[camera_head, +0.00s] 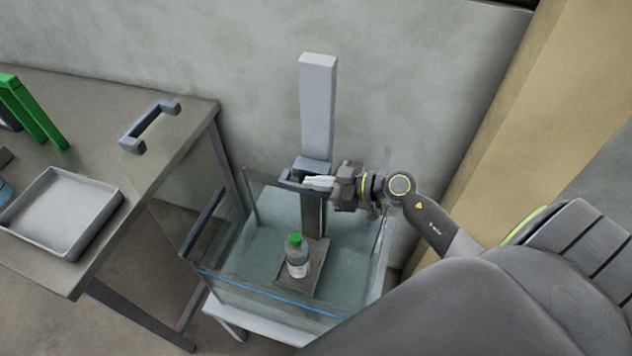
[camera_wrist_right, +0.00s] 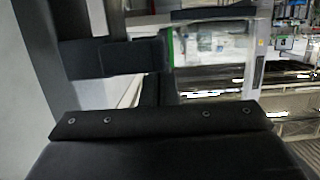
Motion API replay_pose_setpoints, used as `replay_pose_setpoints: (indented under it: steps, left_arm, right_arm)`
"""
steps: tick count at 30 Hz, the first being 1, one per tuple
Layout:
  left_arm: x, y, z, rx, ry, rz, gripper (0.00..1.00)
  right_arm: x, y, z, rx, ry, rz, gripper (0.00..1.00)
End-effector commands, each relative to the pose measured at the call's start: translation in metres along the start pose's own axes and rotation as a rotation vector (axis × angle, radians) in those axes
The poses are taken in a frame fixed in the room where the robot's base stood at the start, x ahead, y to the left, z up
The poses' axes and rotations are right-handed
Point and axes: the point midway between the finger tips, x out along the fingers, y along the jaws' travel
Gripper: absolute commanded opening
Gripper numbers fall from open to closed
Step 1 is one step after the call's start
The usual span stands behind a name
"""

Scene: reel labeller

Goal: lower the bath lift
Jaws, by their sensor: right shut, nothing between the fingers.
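The bath lift has a tall grey column (camera_head: 318,105) behind a clear glass tank (camera_head: 345,262), with a dark carriage and handle (camera_head: 290,183) partway down. A small platform (camera_head: 318,260) on the lift is down inside the tank, and a clear bottle with a green cap (camera_head: 298,260) stands upright on it. My right gripper (camera_head: 316,183) reaches in from the right at the carriage, its pale fingers shut with nothing between them. Its fingers overlap the handle in the picture; contact cannot be told. A dark bar (camera_wrist_right: 135,57) shows ahead in the right wrist view. My left gripper is out of view.
A table (camera_head: 90,90) on the left holds a shallow grey tray (camera_head: 65,205), a dark handle-like bracket (camera_head: 150,127) and a green frame (camera_head: 35,115). The tank stands on a white stand (camera_head: 260,325). A wall is close behind, and a tan panel (camera_head: 545,110) is at right.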

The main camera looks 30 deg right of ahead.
Motion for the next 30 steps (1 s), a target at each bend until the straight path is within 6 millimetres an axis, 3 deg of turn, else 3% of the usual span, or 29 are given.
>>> replay_pose_setpoints:
  steps: [4,9,13,25,30]
  left_arm:
    - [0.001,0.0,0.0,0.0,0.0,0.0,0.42]
    - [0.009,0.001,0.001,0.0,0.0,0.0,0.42]
    - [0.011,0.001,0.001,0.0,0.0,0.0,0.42]
    - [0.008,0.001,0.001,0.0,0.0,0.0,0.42]
    - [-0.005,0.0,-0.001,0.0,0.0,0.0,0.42]
  right_arm:
    - [0.001,0.0,0.004,0.001,-0.001,0.0,0.0]
    - [0.008,0.0,0.032,0.005,-0.002,0.001,0.0]
    - [0.01,0.0,0.043,0.002,-0.002,0.001,0.0]
    - [0.01,0.0,0.041,0.0,0.0,0.0,0.0]
    - [0.005,0.004,0.03,-0.002,-0.001,0.001,0.0]
